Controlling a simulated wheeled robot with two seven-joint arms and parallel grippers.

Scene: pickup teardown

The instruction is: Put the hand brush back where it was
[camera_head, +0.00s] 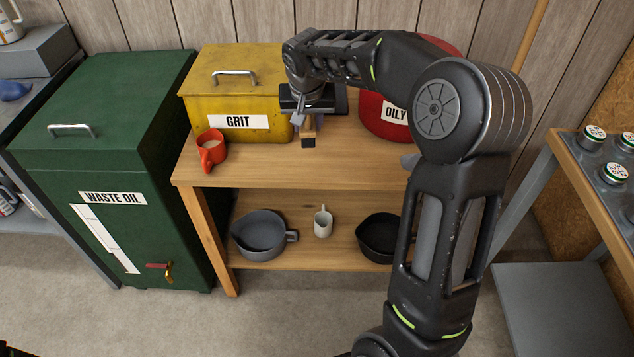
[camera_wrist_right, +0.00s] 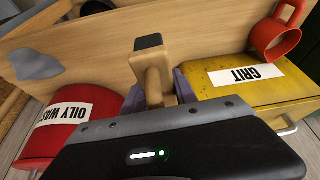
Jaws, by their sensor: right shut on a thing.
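The hand brush shows as a wooden handle with a black end in the right wrist view (camera_wrist_right: 155,72); a little of it shows in the head view (camera_head: 308,134). My right gripper (camera_head: 308,118) is shut on the handle, with a finger on either side in the wrist view (camera_wrist_right: 158,92). It holds the brush over the wooden bench top (camera_head: 345,160), between the yellow GRIT box (camera_head: 240,85) and the red OILY bin (camera_head: 380,115). The rest of the brush is hidden, and I cannot tell whether it touches the bench.
A red mug (camera_head: 211,150) stands at the bench's left front. A grey piece (camera_wrist_right: 36,65) lies near the front edge. The lower shelf holds a grey pot (camera_head: 260,235), white mug (camera_head: 323,222) and black pan (camera_head: 377,238). A green WASTE OIL cabinet (camera_head: 110,165) stands left.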

